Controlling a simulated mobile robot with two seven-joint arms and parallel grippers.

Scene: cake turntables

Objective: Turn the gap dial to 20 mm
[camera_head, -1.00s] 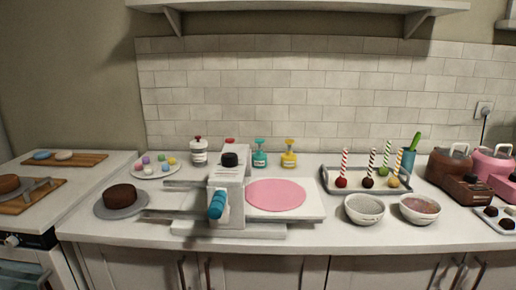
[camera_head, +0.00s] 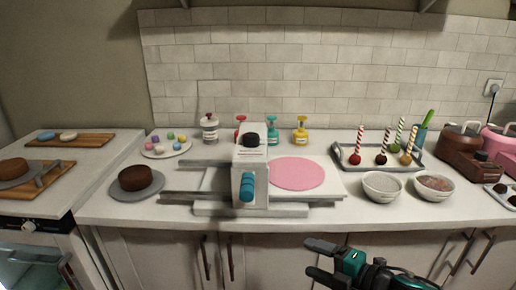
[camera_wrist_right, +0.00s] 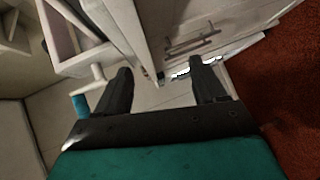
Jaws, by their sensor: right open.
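The gap dial is the black knob (camera_head: 250,139) on top of the white sheeter (camera_head: 249,157), left of centre on the counter. Its scale is too small to read. A crank with a teal grip (camera_head: 247,187) hangs on the sheeter's front. A round pink sheet (camera_head: 297,173) lies on the sheeter's right-hand board. My right gripper (camera_head: 311,257) is open and empty, low in front of the counter, below and right of the dial and well apart from it. Its spread fingers (camera_wrist_right: 160,70) also show in the right wrist view. My left gripper is not in view.
A chocolate cake (camera_head: 135,177) on a turntable stands left of the sheeter. Several bottles (camera_head: 261,132) stand behind it. Two bowls (camera_head: 382,186) and a tray of cake pops (camera_head: 345,163) are to the right. The counter's front edge lies between my right gripper and the dial.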

